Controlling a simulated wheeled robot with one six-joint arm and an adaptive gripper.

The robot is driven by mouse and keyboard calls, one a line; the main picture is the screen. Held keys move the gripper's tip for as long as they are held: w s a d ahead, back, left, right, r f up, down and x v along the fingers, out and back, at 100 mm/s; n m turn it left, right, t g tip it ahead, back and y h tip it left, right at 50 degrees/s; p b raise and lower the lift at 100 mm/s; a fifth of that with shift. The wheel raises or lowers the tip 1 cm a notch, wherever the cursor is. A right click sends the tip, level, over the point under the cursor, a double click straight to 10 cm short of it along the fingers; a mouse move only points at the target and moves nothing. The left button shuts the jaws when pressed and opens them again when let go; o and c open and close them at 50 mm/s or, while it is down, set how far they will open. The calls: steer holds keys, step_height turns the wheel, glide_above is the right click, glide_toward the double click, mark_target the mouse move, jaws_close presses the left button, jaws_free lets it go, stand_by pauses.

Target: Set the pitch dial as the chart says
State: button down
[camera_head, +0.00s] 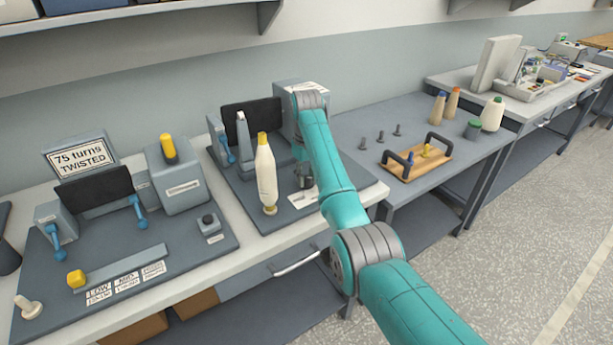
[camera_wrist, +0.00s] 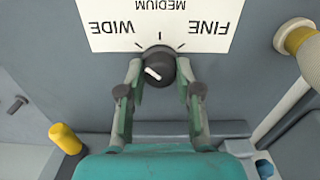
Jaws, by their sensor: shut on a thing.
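In the wrist view a black round dial (camera_wrist: 160,68) with a white pointer mark sits between my gripper's fingertips (camera_wrist: 160,72). My gripper is shut on it. The white mark lies on the lower-left part of the knob. A white scale plate (camera_wrist: 160,22) beyond it reads WIDE at left, MEDIUM at top and FINE at right, upside down, with tick marks near the knob. In the head view my gripper (camera_head: 304,178) reaches down by a white plate (camera_head: 303,199), and the dial is mostly hidden. A sign (camera_head: 82,157) reads "75 turns TWISTED".
A cream bobbin cone (camera_head: 266,177) with a yellow tip stands left of my gripper. Further left is another machine (camera_head: 180,180) with a yellow-topped post and a row of labels (camera_head: 125,282). A wooden tray (camera_head: 415,161) with dark handles lies on the right table.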

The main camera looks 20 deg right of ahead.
stand_by(0.4)
steer(key=shift+f, duration=0.1)
steer(key=c, duration=0.8)
jaws_free()
steer(key=shift+o, duration=0.2)
